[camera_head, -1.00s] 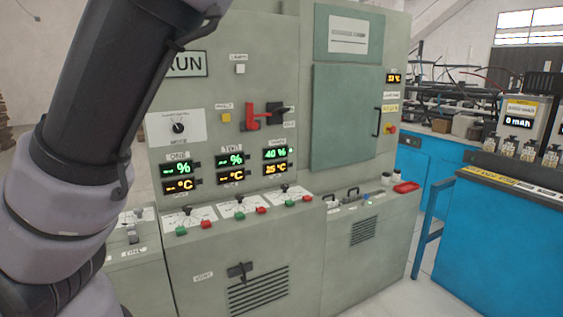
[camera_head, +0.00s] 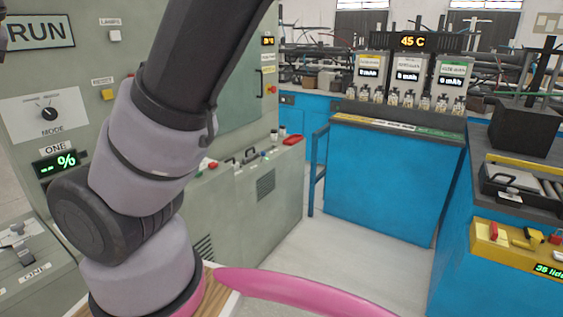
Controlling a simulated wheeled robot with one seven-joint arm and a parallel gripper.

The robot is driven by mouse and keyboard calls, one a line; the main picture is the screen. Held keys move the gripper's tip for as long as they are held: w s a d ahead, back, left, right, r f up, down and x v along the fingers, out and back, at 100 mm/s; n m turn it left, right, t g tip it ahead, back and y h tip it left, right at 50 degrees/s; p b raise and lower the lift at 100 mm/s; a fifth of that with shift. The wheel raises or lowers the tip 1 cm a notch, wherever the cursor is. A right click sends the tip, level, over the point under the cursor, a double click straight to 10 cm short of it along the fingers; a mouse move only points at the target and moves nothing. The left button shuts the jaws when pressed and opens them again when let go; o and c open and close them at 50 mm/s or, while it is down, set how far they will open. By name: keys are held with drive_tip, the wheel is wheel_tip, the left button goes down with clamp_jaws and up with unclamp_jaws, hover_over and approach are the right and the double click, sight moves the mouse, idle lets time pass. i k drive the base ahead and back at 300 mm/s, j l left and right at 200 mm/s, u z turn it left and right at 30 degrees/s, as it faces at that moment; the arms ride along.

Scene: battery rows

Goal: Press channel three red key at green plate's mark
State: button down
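Three grey channel units stand on the far blue bench. The right unit has a green plate (camera_head: 453,68) above a lit mAh display (camera_head: 451,80); its plate text is too small to read. Small metal clips (camera_head: 441,102) sit below the display. A green strip (camera_head: 440,133) ends the right side of the label band on the bench's front edge. No red key can be made out at this unit. My arm crosses the left of the view; my gripper is out of view.
The blue bench (camera_head: 385,185) stands beyond clear pale floor (camera_head: 345,240). Grey control cabinets (camera_head: 240,195) line the left. A second blue bench at right carries a yellow box (camera_head: 520,248) with a red switch (camera_head: 494,231) and a dark tray.

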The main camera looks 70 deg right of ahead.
sight(212, 164)
drive_tip(key=z, duration=1.25)
drive_tip(key=i+l, duration=0.8)
